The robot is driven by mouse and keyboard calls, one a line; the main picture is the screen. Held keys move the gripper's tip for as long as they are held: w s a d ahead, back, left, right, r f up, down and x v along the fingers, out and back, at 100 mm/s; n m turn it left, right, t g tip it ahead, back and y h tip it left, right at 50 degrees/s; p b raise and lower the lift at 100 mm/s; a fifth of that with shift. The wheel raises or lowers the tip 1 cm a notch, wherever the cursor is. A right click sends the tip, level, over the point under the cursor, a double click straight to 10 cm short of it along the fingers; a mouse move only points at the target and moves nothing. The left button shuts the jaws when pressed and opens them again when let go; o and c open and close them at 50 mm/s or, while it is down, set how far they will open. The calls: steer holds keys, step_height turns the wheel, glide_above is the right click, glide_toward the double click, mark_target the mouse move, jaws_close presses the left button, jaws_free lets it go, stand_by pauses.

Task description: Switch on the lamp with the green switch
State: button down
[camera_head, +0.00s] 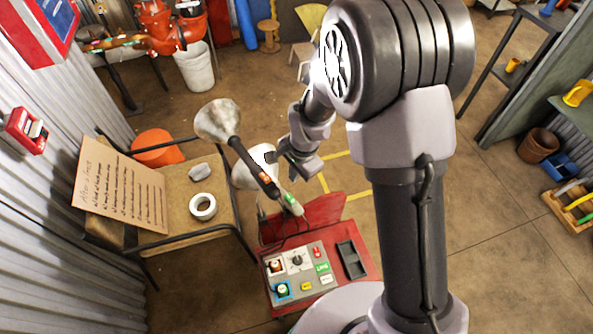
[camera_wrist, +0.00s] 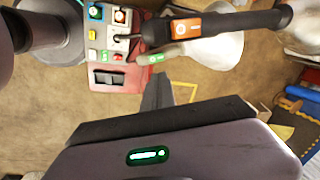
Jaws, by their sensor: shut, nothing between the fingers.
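Two hand lamps stand close together above a red box in the head view. One has a pale handle with a green switch (camera_head: 290,199) and a whitish head (camera_head: 245,174), partly hidden behind the other lamp. The other has a dark handle with an orange switch (camera_head: 265,178) and a metal head (camera_head: 218,120). In the wrist view the green switch (camera_wrist: 154,58) lies just beyond my fingertips, with the orange switch (camera_wrist: 186,28) above it. My gripper (camera_head: 297,168) is shut and empty, close beside the lamps; contact cannot be told. I cannot tell whether either lamp is lit.
The red box (camera_head: 364,268) carries a panel (camera_head: 300,275) with several coloured buttons and a black tray (camera_head: 350,259). To the left, a table (camera_head: 180,222) holds a tape roll (camera_head: 203,207), a grey lump (camera_head: 200,173) and a cardboard sign (camera_head: 120,185). Floor beyond is mostly open.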

mark_target(288, 197)
steer(key=f+b, duration=0.2)
steer(key=f, duration=0.2)
steer(key=w+a+f+b, duration=0.1)
steer(key=f+b, duration=0.1)
steer(key=f, duration=0.3)
steer(key=w+f+b, duration=0.1)
steer(key=f+b, duration=0.1)
steer(key=f, duration=0.2)
steer(key=shift+a+f, duration=0.35)
steer(key=shift+f, duration=0.05)
steer(key=shift+r, duration=0.1)
